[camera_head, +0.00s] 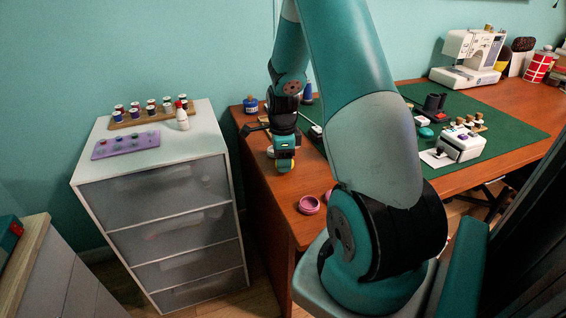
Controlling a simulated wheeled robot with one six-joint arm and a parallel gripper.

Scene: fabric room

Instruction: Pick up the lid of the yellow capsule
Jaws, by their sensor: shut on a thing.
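My gripper (284,163) points down over the left end of the wooden desk. It is shut on a small yellow thing, the yellow capsule's lid (286,168) as far as I can tell. The fingers cover much of it. It is too small to see whether the capsule's lower part is beneath or attached. I cannot tell whether it touches the desk top.
A pink round container (309,205) stands near the desk's front edge, with another pink piece (328,196) beside it, partly behind my arm. A blue jar (251,105) is at the back left. The white drawer unit (205,143) stands left. A green mat (510,125) covers much of the desk.

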